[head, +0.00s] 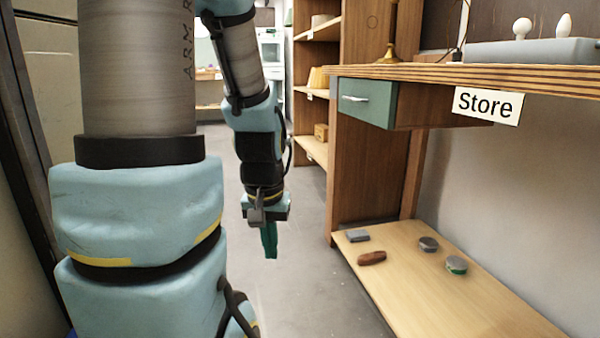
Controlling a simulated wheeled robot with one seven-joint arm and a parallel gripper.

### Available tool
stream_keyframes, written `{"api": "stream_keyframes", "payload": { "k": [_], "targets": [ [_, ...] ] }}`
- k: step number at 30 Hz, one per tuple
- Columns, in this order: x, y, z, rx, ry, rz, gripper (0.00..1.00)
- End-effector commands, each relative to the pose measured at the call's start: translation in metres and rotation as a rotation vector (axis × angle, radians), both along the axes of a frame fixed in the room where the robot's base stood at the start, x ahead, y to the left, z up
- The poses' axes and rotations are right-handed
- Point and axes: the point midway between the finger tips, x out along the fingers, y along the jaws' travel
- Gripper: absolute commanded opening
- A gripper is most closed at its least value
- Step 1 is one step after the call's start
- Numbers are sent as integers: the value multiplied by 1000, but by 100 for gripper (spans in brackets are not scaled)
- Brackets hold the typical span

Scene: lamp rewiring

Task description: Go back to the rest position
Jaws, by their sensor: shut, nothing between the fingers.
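My gripper (270,250) hangs at the end of my arm, pointing down over the grey floor. Its green fingers are shut, with nothing seen between them. It is left of the wooden workbench and apart from it. My arm fills the left part of the head view and hides what is behind it.
The workbench has a "Store" sign (487,105), a green drawer (367,100) and a low shelf (455,310). On the shelf lie a brown object (372,258), a grey block (357,236) and two round tins (428,244). Shelving (316,94) stands behind. Floor (310,270) between is clear.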

Motion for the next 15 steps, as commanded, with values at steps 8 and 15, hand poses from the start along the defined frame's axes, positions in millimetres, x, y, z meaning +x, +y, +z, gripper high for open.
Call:
{"api": "stream_keyframes", "payload": {
  "k": [8, 15],
  "targets": [
    [-7, 10, 56, 0, 1, 40, 0],
    [-7, 9, 119, -1, 0, 38, 0]
  ]
}}
